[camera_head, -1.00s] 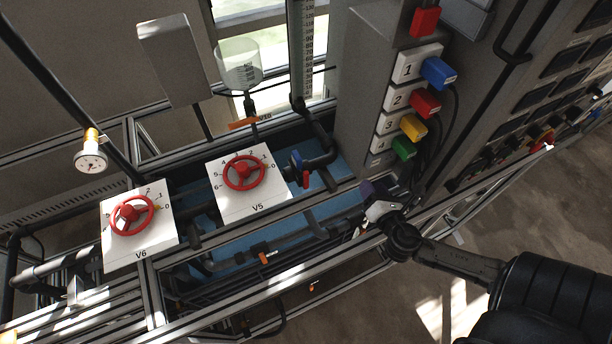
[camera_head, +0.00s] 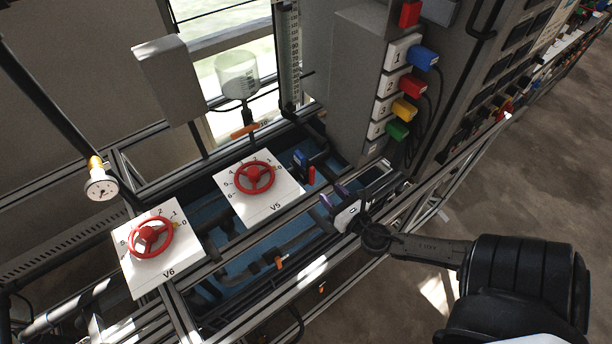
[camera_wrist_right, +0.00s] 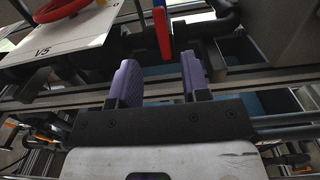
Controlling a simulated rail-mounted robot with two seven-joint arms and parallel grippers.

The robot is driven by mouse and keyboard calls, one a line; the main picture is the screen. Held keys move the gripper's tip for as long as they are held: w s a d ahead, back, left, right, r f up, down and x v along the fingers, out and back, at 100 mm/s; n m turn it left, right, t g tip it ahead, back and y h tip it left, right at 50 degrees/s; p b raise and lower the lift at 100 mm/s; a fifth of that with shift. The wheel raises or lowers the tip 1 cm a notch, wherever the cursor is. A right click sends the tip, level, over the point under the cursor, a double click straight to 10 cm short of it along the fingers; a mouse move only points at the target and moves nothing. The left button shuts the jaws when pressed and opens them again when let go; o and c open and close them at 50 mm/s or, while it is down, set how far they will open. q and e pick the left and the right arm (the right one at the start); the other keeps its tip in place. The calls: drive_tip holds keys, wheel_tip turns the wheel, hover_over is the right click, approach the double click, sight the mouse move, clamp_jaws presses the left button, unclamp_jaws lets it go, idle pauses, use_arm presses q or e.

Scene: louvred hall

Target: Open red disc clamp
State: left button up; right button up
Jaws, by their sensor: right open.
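A small upright red handle (camera_head: 311,176), which looks like the red disc clamp, stands on the dark pipework right of the V5 panel. A blue handle (camera_head: 300,159) stands just behind it. My right gripper (camera_head: 333,195) is just right of and nearer than the red handle, with its purple fingers apart and nothing between them. In the right wrist view, the red handle (camera_wrist_right: 162,32) is ahead of the open gripper (camera_wrist_right: 159,78), roughly in line with the gap between the fingers. No contact with the handle shows. My left gripper is not in view.
Red handwheels V5 (camera_head: 254,178) and V6 (camera_head: 151,239) sit on white panels at left. A grey cabinet (camera_head: 350,80) with coloured plugs stands behind my right gripper. Metal rails (camera_head: 290,257) run along the front. Open floor (camera_head: 550,170) lies at right.

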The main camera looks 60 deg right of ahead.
sight(313, 175)
drive_tip(key=shift+x, duration=4.6)
drive_tip(key=shift+p, duration=0.3)
clamp_jaws()
